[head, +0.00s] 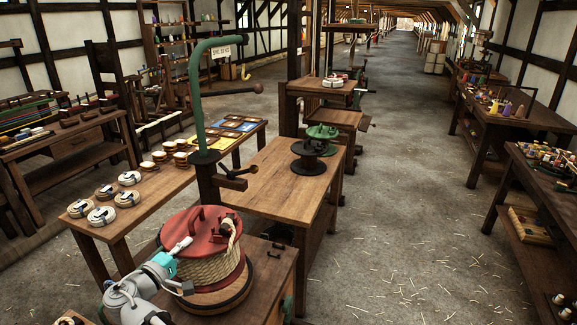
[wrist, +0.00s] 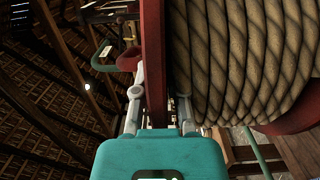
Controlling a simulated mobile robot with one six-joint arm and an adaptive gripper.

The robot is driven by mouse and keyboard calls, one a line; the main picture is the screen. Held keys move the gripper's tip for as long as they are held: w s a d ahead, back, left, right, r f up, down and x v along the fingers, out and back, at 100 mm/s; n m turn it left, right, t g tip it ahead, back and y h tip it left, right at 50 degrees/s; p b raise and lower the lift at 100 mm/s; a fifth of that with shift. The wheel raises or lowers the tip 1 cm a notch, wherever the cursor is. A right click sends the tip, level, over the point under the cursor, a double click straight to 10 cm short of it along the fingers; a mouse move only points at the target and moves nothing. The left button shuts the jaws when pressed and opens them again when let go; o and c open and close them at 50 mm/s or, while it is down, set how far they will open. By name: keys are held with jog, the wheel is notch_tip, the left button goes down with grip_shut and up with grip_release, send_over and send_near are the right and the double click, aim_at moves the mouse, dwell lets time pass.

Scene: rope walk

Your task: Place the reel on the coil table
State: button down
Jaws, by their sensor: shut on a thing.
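The reel (head: 213,265) has a red top flange with handles and thick tan rope wound around it. It stands upright at the bottom of the head view, over a round wooden base; whether it touches that base I cannot tell. My gripper (head: 170,258) is shut on the left edge of its red flange. In the wrist view my gripper (wrist: 157,95) has one finger on each side of the flange, with the rope (wrist: 245,60) to the right. The coil table (head: 158,192), as I take it, is the long wooden one at left with several rope coils on top.
A green hooked post (head: 197,100) rises behind the reel. The middle bench (head: 262,195) carries a black and green reel (head: 310,155) at its back; its front top is bare. Dark benches (head: 500,125) line the right. The floor (head: 400,220) between is open, with straw.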

jog(key=shift+r+p, duration=0.95)
jog(key=shift+r, duration=0.45)
jog(key=shift+w, duration=0.1)
